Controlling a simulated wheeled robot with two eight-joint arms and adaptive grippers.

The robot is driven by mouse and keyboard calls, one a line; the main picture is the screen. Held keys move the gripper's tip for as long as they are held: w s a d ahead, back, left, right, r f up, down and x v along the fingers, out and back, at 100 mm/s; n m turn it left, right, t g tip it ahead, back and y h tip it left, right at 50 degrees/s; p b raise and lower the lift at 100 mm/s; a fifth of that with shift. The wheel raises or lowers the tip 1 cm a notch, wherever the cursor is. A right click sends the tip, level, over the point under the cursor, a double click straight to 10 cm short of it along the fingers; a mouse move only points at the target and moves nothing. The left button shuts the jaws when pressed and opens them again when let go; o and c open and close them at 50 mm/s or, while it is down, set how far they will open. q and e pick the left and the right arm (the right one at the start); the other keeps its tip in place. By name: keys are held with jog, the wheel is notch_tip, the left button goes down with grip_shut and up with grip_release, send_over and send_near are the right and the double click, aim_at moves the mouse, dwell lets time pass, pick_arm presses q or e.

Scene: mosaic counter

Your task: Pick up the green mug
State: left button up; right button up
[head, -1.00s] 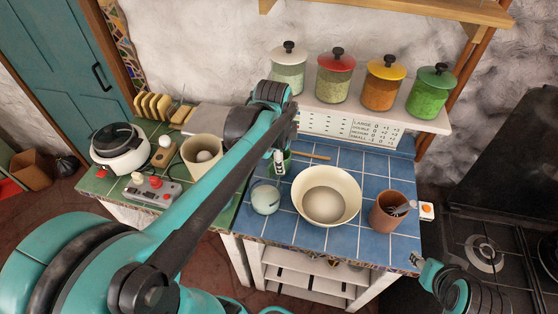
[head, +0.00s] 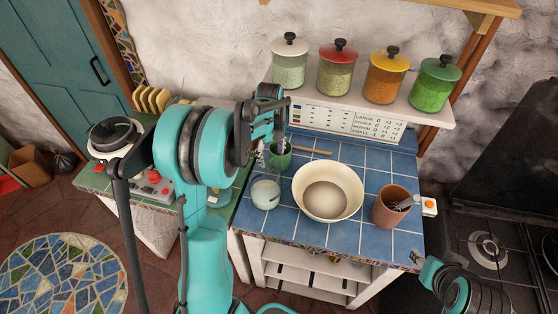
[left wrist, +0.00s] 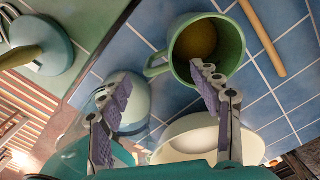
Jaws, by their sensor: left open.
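The green mug (head: 279,157) stands upright near the back left of the blue tiled counter (head: 340,243), partly hidden by my left gripper in the head view. The mug also shows in the left wrist view (left wrist: 236,42), seen into its open top, with its handle toward the left. My left gripper (head: 264,152) is open and empty, above and beside the mug. In the left wrist view its fingers (left wrist: 157,92) are spread; the right finger overlaps the mug's near rim. Contact cannot be told. Part of my right arm shows at the lower right, but its gripper does not.
A glass jar (head: 265,193) stands close in front of the mug. A cream bowl (head: 345,207) is to its right, with a wooden stick (head: 312,151) behind. A terracotta pot (head: 386,210) holds utensils. A shelf (head: 420,112) with lidded jars is above the back.

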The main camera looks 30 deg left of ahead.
pick_arm(q)
notch_tip(320, 180, down, 7)
jog(key=shift+r+b, duration=0.1)
jog(key=shift+b, duration=0.7)
grip_shut()
